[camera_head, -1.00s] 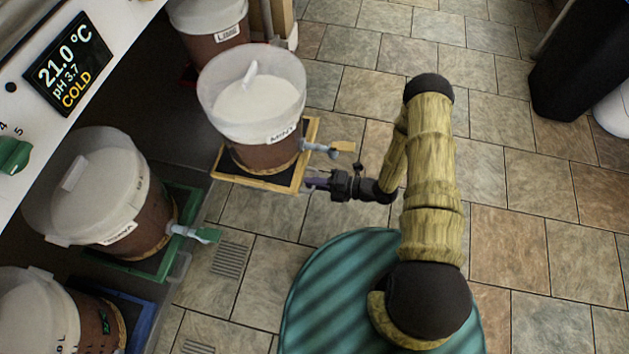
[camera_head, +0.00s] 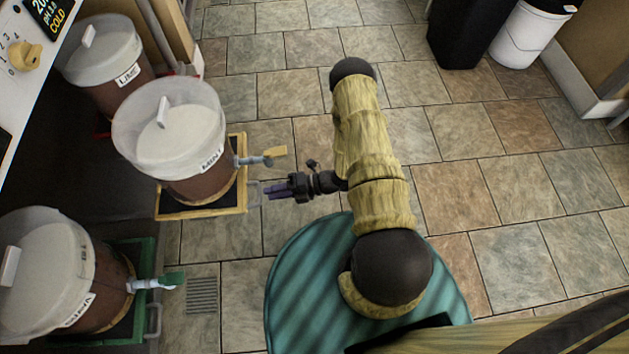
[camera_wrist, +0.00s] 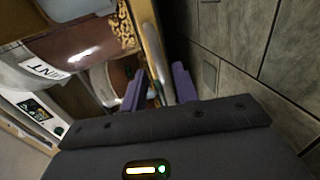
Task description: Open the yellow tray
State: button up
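The yellow tray (camera_head: 200,213) has a yellow rim and a dark base, and it carries the bucket labelled MINT (camera_head: 205,175). It juts out from the dark bay onto the open floor side. A grey handle (camera_head: 254,196) sticks out from its right edge. My gripper (camera_head: 272,192) is just right of this handle, its purple fingers pointing at it. In the wrist view my gripper (camera_wrist: 160,86) has its fingers apart, with the tray's rim (camera_wrist: 148,45) running toward the space between them. I see no clear contact with the handle.
A tap (camera_head: 262,160) with a yellow lever projects from the MINT bucket just above my gripper. A green tray (camera_head: 148,250) with another bucket is at lower left. The LIME bucket (camera_head: 105,85) stands behind. A black bin (camera_head: 465,35) is far off.

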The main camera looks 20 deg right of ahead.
jog(key=p+v, duration=0.3)
jog(key=v, duration=0.9)
jog(key=shift+d+p, duration=0.15)
jog(key=shift+p, duration=0.25)
jog(key=shift+r, duration=0.15)
jog(key=w+d+r+m+t+h+p, duration=0.35)
jog(key=w+r+m+h, duration=0.55)
jog(key=w, duration=0.4)
jog(key=w+d+r+m+h, duration=0.1)
jog(key=d+r+m+h, duration=0.1)
jog(key=r+m, duration=0.35)
jog(key=w+d+r+m+h, duration=0.1)
jog(key=w+r+m+h, duration=0.1)
jog(key=r, duration=0.6)
jog(key=s+a+r+m+g+h+p, duration=0.1)
jog(key=s+a+r+m+g+p, duration=0.15)
jog(key=s+r+m, duration=0.7)
jog(key=s+a+r+m+g+h+p, duration=0.1)
jog(key=s+a+r+m+p, duration=0.2)
jog(key=s+r+m, duration=0.65)
notch_tip(320, 180, up, 39)
jog(key=n+p, duration=0.1)
jog(key=p, duration=3.6)
jog(key=shift+s+f, duration=0.15)
jog(key=shift+s, duration=0.2)
